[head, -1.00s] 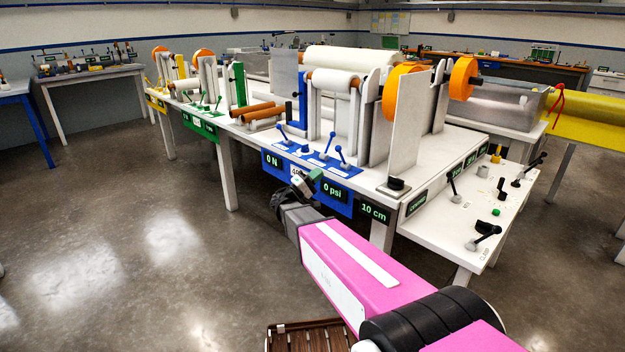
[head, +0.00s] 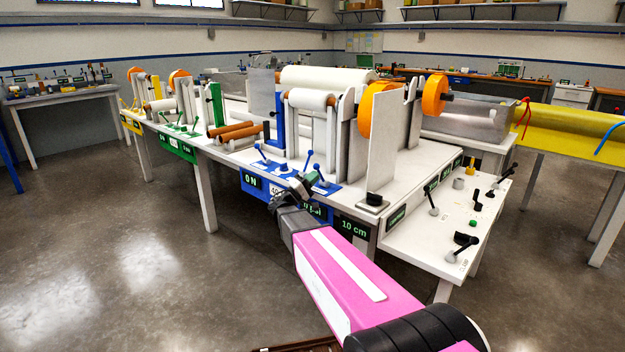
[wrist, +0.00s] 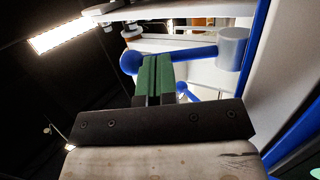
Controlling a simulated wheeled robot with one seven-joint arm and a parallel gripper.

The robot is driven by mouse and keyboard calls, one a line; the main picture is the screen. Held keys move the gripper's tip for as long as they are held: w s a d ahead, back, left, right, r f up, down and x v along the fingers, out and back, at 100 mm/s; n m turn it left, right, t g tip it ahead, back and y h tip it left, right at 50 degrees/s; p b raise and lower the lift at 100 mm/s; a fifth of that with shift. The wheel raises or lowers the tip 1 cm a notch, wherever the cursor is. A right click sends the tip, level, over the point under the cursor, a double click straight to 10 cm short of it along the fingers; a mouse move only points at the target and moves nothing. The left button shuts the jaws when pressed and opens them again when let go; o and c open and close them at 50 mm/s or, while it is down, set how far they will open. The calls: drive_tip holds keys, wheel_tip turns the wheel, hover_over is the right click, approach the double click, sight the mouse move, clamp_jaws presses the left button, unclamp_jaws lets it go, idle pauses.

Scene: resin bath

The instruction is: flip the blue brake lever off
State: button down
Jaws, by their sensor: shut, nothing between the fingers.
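Several blue levers with ball ends stand on the blue panel at the table's front edge in the head view, among them a left one (head: 262,154) and a right one (head: 319,176). No readable label tells me which is the brake. My gripper (head: 307,183) is at the panel's front edge, close to the right-hand levers. In the wrist view my green fingers (wrist: 154,76) are shut together and empty. A blue lever (wrist: 190,55) with a ball end and grey base crosses just beyond their tips. I cannot tell whether they touch. A second blue lever (wrist: 187,92) shows behind the fingers.
Blue signs reading 0 N (head: 252,182) and psi hang below the panel, the psi one partly hidden by my gripper. White rollers (head: 310,98) and orange wheels (head: 434,96) rise behind the levers. A lower side shelf with black levers (head: 462,246) stands at right. Floor at left is clear.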

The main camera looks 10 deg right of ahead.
sight(319, 167)
drive_tip(key=shift+w+d+r+n+y, duration=0.2)
drive_tip(key=shift+r+y, duration=0.15)
drive_tip(key=shift+y, duration=0.15)
drive_tip(key=shift+w+d+r+n+y, duration=0.1)
drive_tip(key=shift+d+r+y, duration=0.15)
drive_tip(key=shift+y, duration=0.25)
drive_tip(key=shift+w+d+r+g+y, duration=0.3)
drive_tip(key=shift+r+g+y, duration=0.15)
drive_tip(key=shift+y, duration=0.35)
drive_tip(key=shift+w+d+r+n+g+y, duration=0.25)
drive_tip(key=shift+d+y, duration=0.1)
drive_tip(key=shift+y, duration=0.25)
drive_tip(key=shift+w+d+r+n+g+y, duration=0.1)
drive_tip(key=shift+w+d+n+g+y, duration=0.15)
drive_tip(key=shift+y, duration=0.35)
drive_tip(key=shift+w+d+r+g+y, duration=0.1)
drive_tip(key=shift+w+d+g+y, duration=0.25)
drive_tip(key=shift+y, duration=0.2)
drive_tip(key=shift+w+d+r+g+y, duration=0.1)
drive_tip(key=shift+w+d+g+y, duration=0.1)
drive_tip(key=shift+d+y, duration=0.3)
drive_tip(key=shift+w+d+n+g+y, duration=0.3)
drive_tip(key=shift+d+n+g+y, duration=0.1)
drive_tip(key=shift+y, duration=0.55)
drive_tip(key=shift+w+d+f, duration=0.1)
drive_tip(key=shift+w+d, duration=0.05)
drive_tip(key=shift+d, duration=0.15)
drive_tip(key=shift+w+d, duration=0.1)
drive_tip(key=shift+w, duration=0.05)
